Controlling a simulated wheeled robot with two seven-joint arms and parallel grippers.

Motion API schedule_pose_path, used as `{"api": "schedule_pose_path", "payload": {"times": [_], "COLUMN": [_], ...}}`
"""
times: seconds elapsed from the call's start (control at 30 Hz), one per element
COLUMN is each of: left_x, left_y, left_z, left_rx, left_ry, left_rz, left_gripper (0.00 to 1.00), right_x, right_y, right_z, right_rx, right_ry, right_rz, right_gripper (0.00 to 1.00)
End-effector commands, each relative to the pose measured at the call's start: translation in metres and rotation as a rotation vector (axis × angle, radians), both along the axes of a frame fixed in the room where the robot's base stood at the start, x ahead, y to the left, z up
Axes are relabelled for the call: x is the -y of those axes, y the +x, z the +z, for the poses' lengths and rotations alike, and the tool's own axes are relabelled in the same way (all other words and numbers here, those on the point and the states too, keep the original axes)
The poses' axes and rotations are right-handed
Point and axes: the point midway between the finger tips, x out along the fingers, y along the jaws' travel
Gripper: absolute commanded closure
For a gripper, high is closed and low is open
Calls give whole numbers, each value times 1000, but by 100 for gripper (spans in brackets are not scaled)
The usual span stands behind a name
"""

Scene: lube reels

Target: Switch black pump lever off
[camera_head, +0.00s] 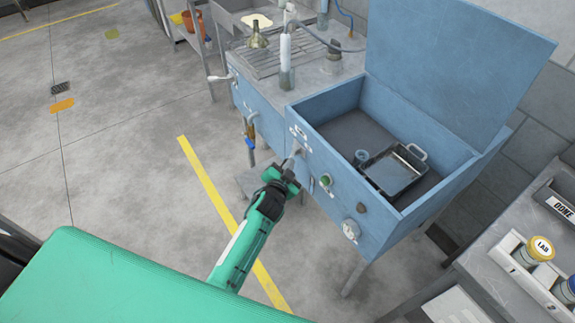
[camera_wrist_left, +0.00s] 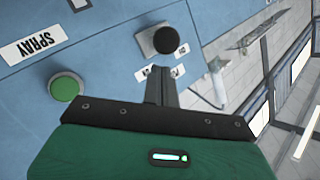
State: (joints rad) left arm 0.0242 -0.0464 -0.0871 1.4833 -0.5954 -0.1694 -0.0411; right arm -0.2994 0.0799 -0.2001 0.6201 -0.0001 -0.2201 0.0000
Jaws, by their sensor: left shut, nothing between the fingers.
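The black pump lever (camera_wrist_left: 160,40) shows in the wrist view as a round black knob on a grey base on the blue panel. Two small white labels sit below it, too small to read. My left gripper (camera_wrist_left: 161,78) is shut and empty, its fingertips just below the lever and over the gap between the labels. I cannot tell whether they touch the panel. In the head view my left gripper (camera_head: 292,160) reaches the front panel of the blue cabinet (camera_head: 310,160), where the lever is too small to make out. My right gripper is not in view.
A green button (camera_wrist_left: 67,87) and a SPRAY label (camera_wrist_left: 34,44) are left of the gripper in the wrist view. The cabinet's open basin holds a metal tray (camera_head: 388,180). A grey bench (camera_head: 500,265) stands at the right.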

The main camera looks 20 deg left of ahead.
Motion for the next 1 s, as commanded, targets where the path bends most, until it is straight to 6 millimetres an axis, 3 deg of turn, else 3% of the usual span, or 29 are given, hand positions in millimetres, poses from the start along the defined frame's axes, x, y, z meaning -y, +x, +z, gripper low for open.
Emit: {"api": "schedule_pose_path", "payload": {"times": [0.2, 1.0], "left_x": [-5, -13], "left_y": [1, 0], "left_z": [-9, -7], "left_rx": [0, 1], "left_ry": [-1, 0], "left_rz": [0, -53], "left_gripper": [100, 100], "right_x": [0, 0], "right_y": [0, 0], "right_z": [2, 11], "right_rx": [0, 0], "right_ry": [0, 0], "right_rz": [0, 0], "right_gripper": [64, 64]}}
